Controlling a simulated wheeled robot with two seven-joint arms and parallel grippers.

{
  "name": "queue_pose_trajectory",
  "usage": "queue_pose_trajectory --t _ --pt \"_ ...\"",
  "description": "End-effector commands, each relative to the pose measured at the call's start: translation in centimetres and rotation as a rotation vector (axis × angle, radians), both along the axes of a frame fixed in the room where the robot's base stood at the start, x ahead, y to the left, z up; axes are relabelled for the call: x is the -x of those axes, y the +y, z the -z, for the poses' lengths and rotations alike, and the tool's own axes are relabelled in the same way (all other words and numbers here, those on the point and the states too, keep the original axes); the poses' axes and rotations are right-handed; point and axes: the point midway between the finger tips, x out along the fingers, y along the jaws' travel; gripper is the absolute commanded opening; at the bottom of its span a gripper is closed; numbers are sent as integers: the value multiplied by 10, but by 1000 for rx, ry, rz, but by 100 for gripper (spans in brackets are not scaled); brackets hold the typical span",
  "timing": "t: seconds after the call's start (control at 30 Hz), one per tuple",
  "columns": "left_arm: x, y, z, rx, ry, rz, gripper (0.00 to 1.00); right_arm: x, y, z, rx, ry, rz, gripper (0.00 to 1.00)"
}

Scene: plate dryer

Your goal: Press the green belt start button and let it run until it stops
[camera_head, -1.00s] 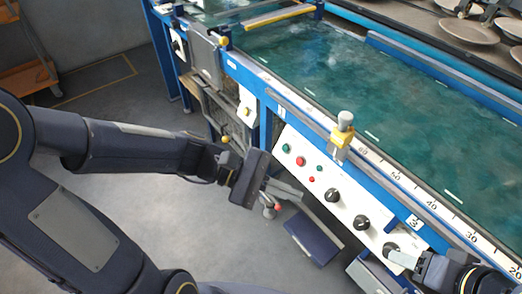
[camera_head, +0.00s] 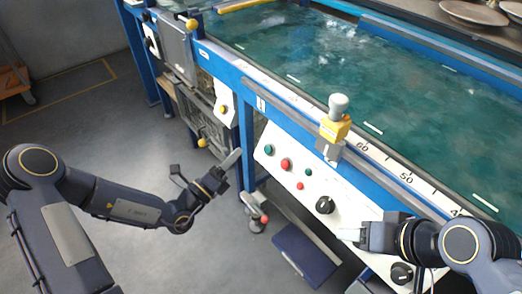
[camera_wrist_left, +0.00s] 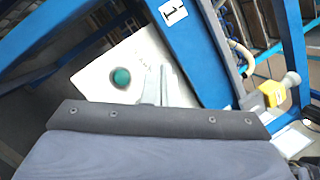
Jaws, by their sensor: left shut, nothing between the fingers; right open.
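The large green button (camera_head: 268,149) sits at the upper left of the white control panel (camera_head: 335,225), beside a red button (camera_head: 286,164). A smaller green button (camera_head: 308,172) is further right. My left gripper (camera_head: 235,157) is shut and empty, just left of the panel and apart from it in the head view. In the left wrist view a green button (camera_wrist_left: 121,77) shows on the white panel, left of my shut fingers (camera_wrist_left: 152,92). My right gripper (camera_head: 345,235) is open at the panel's lower part, near the black knobs; its contact is unclear. The green belt (camera_head: 310,62) lies behind.
A yellow and grey clamp (camera_head: 333,130) stands on the rail above the panel. A scale strip (camera_head: 390,168) runs along the belt edge. A red-ended lever (camera_head: 262,216) hangs below the panel. Several plates (camera_head: 474,13) lie at the top right.

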Motion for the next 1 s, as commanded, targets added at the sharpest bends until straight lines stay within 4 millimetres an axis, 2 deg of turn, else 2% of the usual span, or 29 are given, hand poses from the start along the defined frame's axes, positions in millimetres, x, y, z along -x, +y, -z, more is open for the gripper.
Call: queue_pose_trajectory --t 0.27,0.43,0.83,1.0 --pt "0 0 0 -1 -1 0 0 0 0 0 0 0 0 56" --pt "-3 -5 5 -1 -3 0 0 0 0 7 0 0 0 56" --pt "-30 -42 34 -1 -4 3 0 0 0 47 0 0 0 56" --pt "-39 -54 39 0 -2 1 0 0 0 46 0 0 0 56"
